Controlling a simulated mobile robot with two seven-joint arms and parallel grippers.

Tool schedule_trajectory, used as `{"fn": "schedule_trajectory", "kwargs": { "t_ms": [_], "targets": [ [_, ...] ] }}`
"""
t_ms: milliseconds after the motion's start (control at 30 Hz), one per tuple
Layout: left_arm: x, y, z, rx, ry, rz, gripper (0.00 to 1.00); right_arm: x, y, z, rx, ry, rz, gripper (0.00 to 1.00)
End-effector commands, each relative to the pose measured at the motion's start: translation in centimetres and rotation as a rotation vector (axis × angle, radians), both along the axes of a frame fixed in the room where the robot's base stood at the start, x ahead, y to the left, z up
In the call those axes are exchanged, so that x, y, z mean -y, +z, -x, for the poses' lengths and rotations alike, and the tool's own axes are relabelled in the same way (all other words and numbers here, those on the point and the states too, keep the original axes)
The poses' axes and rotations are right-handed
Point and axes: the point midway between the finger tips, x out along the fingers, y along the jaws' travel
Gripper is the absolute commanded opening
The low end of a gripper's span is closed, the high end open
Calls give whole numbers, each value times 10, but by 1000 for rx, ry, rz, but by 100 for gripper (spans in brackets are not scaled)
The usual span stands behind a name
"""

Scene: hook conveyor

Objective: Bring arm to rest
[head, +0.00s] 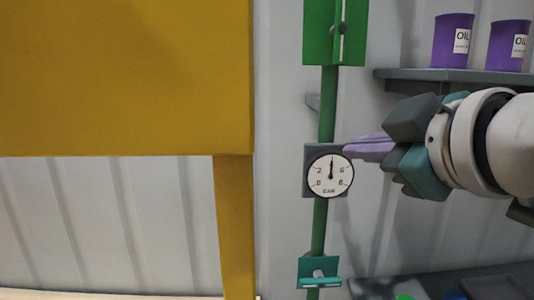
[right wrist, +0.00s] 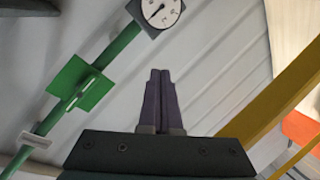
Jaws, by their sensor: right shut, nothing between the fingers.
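My right gripper (head: 350,146) comes in from the right in the head view. Its purple fingers are together and empty, and the tips appear beside the upper right edge of the round gauge (head: 330,176). Whether they touch it cannot be told from this view. In the right wrist view the closed fingers (right wrist: 160,75) point up the picture, with the gauge (right wrist: 162,10) above them and bare wall behind. My left gripper is in neither view.
A green vertical pipe (head: 327,105) carries the gauge, a green plate (head: 336,32) above and a teal bracket (head: 318,271) below. A yellow frame (head: 235,225) stands left. Purple oil cans (head: 453,40) sit on a grey shelf (head: 420,74) above my right arm.

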Motion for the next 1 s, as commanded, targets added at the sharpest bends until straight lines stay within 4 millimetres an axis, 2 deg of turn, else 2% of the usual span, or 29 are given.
{"fn": "schedule_trajectory", "kwargs": {
  "t_ms": [33, 167, 233, 300, 400, 500, 633, 1000],
  "targets": [
    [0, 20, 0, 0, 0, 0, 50, 4, -15, 24, -121, -46, -64, 0],
    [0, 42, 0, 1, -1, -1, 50, 23, -65, 93, -416, -204, -194, 0],
    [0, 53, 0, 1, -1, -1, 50, 34, -86, 135, -567, -300, -247, 0],
    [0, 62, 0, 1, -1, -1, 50, 45, -100, 176, -700, -394, -285, 0],
    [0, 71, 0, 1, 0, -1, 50, 57, -113, 227, -850, -509, -318, 0],
    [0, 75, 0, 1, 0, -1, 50, 65, -118, 261, -944, -588, -332, 0],
    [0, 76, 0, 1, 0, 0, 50, 69, -121, 279, -993, -631, -337, 0],
    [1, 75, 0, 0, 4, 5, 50, 69, -122, 280, -994, -631, -336, 0]
  ]
}}
